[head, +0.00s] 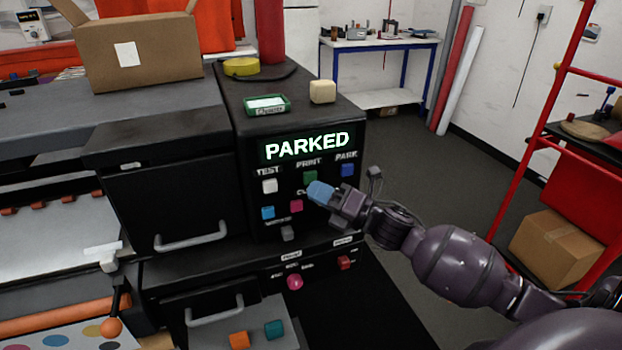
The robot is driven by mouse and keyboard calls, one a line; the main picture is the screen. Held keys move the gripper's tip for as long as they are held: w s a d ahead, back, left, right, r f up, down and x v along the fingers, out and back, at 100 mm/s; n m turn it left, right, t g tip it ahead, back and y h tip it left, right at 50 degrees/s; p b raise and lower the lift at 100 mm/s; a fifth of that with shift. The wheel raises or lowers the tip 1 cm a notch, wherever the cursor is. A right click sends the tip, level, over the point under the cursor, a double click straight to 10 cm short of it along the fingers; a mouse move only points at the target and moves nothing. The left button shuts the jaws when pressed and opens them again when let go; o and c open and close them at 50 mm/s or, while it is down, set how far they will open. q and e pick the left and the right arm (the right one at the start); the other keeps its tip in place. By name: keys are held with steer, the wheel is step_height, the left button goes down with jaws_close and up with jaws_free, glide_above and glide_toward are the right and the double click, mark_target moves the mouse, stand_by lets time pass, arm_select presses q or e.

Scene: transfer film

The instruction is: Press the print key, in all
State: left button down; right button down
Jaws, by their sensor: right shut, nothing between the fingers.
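The black machine's control panel (257,200) faces me, and its display (307,146) reads "PARKED" in lit letters. The print key (310,176) is green and sits under the "PRINT" label, between a white key (270,186) under "TEST" and a blue key (347,169) under "PARK". My right gripper (320,192) is shut and empty, its light-blue fingertips just below and right of the print key in the picture. I cannot tell whether it touches the panel. It covers part of the panel below the print key. My left gripper is out of view.
A light-blue key (268,212), a red key (297,206) and a grey key (288,233) are lower on the panel. A cream block (322,92) and a green-framed tag (267,104) lie on the machine top. Open floor (432,160) lies to the right.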

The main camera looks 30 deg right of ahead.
stand_by(0.3)
steer(key=shift+w, duration=0.15)
steer(key=shift+w+d, duration=0.1)
steer(key=shift+w, duration=0.2)
steer(key=shift+w, duration=0.1)
stand_by(0.4)
steer(key=shift+w+d, duration=0.1)
steer(key=shift+w, duration=0.25)
stand_by(0.5)
steer(key=shift+s, duration=0.1)
steer(key=shift+s+a+p, duration=0.2)
steer(key=shift+s+p, duration=0.1)
steer(key=shift+s, duration=0.5)
